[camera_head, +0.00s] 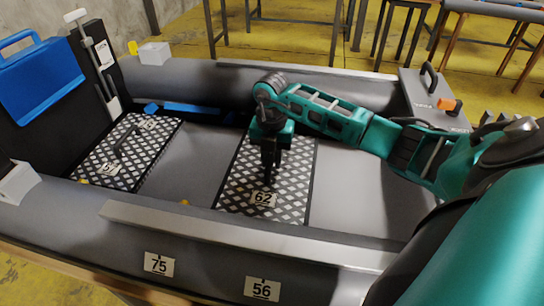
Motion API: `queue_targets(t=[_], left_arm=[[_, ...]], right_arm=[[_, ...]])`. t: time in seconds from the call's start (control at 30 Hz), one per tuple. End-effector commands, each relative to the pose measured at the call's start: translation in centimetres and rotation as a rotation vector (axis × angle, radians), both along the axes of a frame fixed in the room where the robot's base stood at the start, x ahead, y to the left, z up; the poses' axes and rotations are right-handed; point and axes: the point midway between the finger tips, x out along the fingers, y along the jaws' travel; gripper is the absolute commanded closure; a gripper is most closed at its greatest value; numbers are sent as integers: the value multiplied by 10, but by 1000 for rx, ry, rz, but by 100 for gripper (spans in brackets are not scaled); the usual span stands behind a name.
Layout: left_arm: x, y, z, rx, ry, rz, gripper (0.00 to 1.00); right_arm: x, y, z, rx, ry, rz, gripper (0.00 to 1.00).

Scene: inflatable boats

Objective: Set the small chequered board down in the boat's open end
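A chequered board with a black rim and a label 62 (290,196) lies across the middle of the boat's floor (345,200). My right gripper (270,172) points straight down over this board's middle. Its dark fingers look close together; whether they hold a handle there is hidden. Another chequered board (97,166), with a black handle and a label 57, lies at the boat's left end by the dark transom. I cannot tell for sure which board is the smaller. Bare grey floor shows on both sides of the middle board. My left gripper is not in view.
Grey tubes (210,228) with pale strips run along both sides of the boat. A blue case (38,78) hangs at the transom. A grey box with a handle and orange piece (428,98) sits at the right end. Stools and tables stand behind.

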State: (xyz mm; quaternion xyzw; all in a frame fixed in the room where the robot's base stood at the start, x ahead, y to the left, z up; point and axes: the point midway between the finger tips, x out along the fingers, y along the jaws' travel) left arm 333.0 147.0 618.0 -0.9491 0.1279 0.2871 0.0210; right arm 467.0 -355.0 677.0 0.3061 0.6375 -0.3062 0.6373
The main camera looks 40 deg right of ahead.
Motion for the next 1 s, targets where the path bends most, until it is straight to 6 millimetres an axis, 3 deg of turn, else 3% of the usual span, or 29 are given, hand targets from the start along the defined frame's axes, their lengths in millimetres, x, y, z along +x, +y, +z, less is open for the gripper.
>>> queue_targets(t=[0.23,0.57,1.0], left_arm=[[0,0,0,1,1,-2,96],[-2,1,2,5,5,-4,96],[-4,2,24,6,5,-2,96]], right_arm=[[0,0,0,-1,1,-1,53],[0,0,8,-2,-1,0,53],[1,-1,95,-2,-3,0,53]])
